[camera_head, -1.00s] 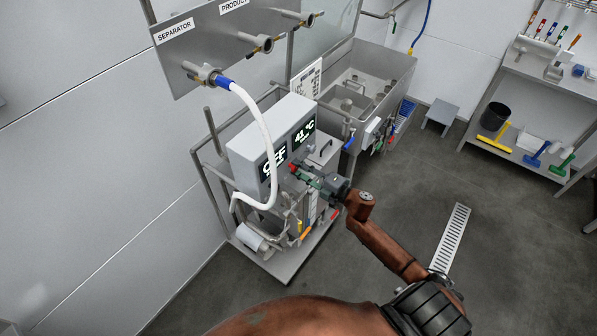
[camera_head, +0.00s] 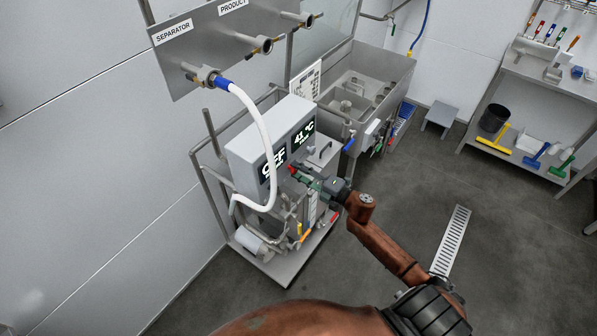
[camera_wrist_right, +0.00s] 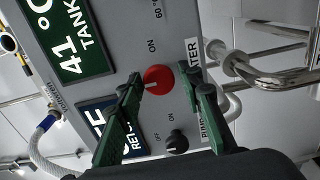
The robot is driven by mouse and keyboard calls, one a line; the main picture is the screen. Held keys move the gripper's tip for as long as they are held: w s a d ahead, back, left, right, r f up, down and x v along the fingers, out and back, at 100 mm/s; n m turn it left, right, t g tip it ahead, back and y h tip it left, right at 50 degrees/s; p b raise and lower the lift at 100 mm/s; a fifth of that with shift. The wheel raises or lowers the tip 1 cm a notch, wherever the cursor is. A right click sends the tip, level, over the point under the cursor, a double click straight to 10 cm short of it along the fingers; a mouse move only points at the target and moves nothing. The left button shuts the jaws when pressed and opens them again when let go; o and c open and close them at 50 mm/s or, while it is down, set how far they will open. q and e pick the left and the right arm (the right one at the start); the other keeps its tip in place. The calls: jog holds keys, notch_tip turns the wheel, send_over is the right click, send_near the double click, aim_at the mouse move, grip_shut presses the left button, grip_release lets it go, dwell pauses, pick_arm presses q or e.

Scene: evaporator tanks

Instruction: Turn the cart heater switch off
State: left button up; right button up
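The cart's grey control box (camera_head: 262,138) carries a display that appears to read OFF and another reading 41 °C. In the right wrist view, a red knob (camera_wrist_right: 158,79) with a pale pointer mark sits below an ON label, beside a label ending in "TER". A black knob (camera_wrist_right: 177,142) with OFF and ON marks is lower, near a PUMP label. My right gripper (camera_head: 297,172) is at the box's front. In the wrist view its green fingers (camera_wrist_right: 163,84) are apart on either side of the red knob; I cannot tell whether they touch it. My left gripper is out of view.
A white hose (camera_head: 262,130) with a blue end hangs in front of the box from the separator panel (camera_head: 205,75). A steel sink (camera_head: 370,85) stands behind the cart. A shelf (camera_head: 545,90) with brushes is at right.

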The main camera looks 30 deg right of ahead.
jog(key=shift+o, duration=1)
jog(key=v, duration=1.2)
